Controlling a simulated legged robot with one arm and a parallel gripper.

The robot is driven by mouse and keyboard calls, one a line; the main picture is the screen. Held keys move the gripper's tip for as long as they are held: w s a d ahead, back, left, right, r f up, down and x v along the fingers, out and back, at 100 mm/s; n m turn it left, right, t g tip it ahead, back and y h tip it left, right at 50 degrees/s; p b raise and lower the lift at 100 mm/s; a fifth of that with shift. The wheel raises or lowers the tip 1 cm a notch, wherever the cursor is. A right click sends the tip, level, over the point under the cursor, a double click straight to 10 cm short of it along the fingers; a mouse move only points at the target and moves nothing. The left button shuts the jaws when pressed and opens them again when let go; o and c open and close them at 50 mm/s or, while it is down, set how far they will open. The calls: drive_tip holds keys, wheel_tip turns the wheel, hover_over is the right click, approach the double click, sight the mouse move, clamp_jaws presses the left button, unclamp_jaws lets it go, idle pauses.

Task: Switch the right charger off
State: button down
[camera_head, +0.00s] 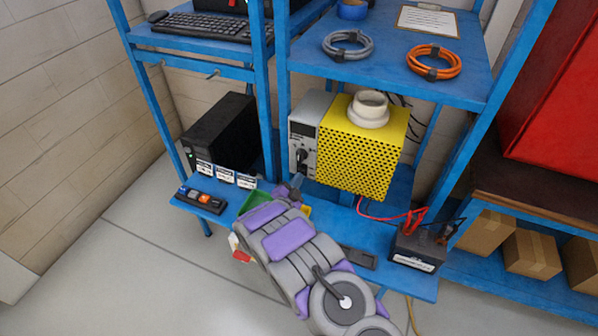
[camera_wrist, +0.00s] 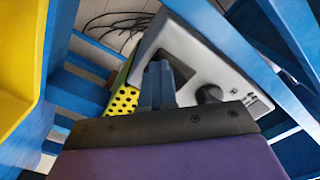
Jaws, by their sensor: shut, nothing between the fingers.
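A grey-faced unit (camera_head: 303,140) with a dark display and a black knob stands on the lower blue shelf, against a yellow perforated box (camera_head: 360,150). It is the only charger-like panel I can make out. In the wrist view its grey panel (camera_wrist: 195,62) is tilted, with the dark knob (camera_wrist: 209,94) right of my fingers. My gripper (camera_head: 297,181) is shut and empty, just below and in front of the panel. In the wrist view the closed fingers (camera_wrist: 157,85) overlap the panel's lower left part; I cannot tell whether they touch it. The knob's setting is too small to read.
A black box (camera_head: 222,130) and a switch strip (camera_head: 202,200) are to the left. A battery (camera_head: 416,248) with red leads sits at the right. A green bin (camera_head: 259,199) is beside my arm.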

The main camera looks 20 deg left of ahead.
drive_tip(key=shift+w+d+r, duration=0.1)
drive_tip(key=shift+r, duration=0.05)
drive_tip(key=s+p, duration=0.3)
drive_tip(key=s, duration=0.5)
drive_tip(key=shift+s+a+f, duration=0.2)
drive_tip(key=shift+s+a, duration=0.2)
drive_tip(key=shift+a, duration=0.05)
idle(0.6)
